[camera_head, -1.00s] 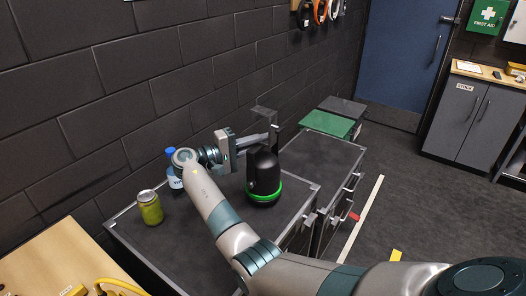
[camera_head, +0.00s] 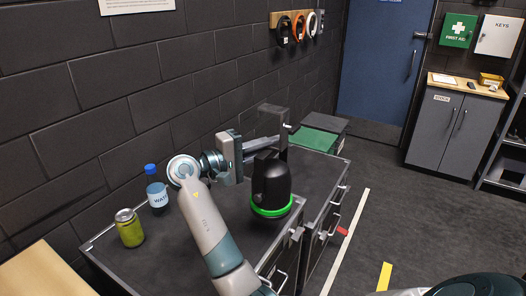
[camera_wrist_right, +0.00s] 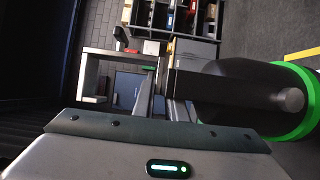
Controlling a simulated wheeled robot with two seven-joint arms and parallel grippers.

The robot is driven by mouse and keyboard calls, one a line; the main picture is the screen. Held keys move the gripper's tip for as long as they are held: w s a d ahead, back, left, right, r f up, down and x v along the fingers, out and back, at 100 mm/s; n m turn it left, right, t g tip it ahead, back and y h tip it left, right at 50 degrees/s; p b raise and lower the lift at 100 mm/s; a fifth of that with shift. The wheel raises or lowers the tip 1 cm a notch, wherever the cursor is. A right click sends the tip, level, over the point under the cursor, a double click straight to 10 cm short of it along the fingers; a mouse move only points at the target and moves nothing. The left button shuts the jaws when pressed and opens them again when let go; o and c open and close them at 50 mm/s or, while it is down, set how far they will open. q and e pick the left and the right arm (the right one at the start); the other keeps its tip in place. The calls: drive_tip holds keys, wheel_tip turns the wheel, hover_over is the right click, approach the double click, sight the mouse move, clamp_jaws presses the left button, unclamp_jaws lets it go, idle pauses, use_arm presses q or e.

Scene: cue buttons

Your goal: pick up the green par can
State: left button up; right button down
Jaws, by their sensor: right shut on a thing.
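The green par can (camera_head: 271,182) is a black lamp body with a glowing green ring round its lower end. It hangs upright from my right gripper near the right edge of the dark case top (camera_head: 190,262); the gap below it is hard to judge. My right gripper (camera_head: 264,145) is shut on the can's dark bracket, above and left of the body. In the right wrist view the par can (camera_wrist_right: 240,90) lies at the right, its green ring at the picture's edge. My left gripper is not in view.
A yellow-green drink can (camera_head: 129,229) and a blue-capped water bottle (camera_head: 157,190) stand left of my arm. A green case (camera_head: 313,141) lies behind. The brick wall (camera_head: 90,110) runs along the left. Open floor (camera_head: 400,220) lies right.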

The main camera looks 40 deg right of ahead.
drive_tip(key=shift+s+d+r, duration=0.1)
drive_tip(key=shift+s+r, duration=0.45)
drive_tip(key=shift+s, duration=0.15)
